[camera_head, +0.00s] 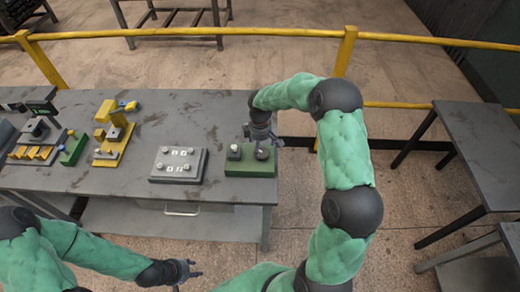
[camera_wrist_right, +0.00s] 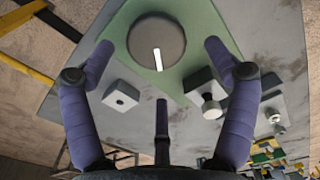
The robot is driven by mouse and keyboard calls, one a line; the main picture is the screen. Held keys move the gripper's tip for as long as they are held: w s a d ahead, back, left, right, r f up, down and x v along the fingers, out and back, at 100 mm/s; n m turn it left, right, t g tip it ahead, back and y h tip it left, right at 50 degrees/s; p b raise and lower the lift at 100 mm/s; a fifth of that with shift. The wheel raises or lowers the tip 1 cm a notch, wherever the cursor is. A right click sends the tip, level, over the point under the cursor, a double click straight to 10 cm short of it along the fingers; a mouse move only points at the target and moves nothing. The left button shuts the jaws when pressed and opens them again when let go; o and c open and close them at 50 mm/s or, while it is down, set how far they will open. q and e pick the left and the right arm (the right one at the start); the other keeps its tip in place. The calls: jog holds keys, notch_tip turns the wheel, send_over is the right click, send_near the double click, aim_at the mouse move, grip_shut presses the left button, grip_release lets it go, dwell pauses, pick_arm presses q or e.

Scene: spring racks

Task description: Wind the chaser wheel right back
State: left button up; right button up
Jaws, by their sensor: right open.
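A round grey wheel (camera_wrist_right: 150,30) with a white line on its face sits on a green base (camera_wrist_right: 200,22) in the right wrist view. In the head view the green base (camera_head: 234,169) stands at the right end of the grey table, and the wheel (camera_head: 262,154) is partly hidden under my right gripper (camera_head: 262,140). My right gripper is open; in the wrist view its fingertips (camera_wrist_right: 158,46) appear on either side of the wheel, with gaps. I cannot tell their height relative to it. My left gripper (camera_head: 187,270) is open and empty in front of the table.
A small grey block (camera_head: 234,152) stands on the base left of the wheel. A grey box with knobs (camera_head: 178,165) lies further left, then a yellow fixture (camera_head: 112,145) and other devices. A yellow rail (camera_head: 200,33) runs behind the table (camera_head: 215,110).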

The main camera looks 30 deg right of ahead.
aim_at(260, 152)
notch_tip(260, 152, up, 9)
dwell(0.3)
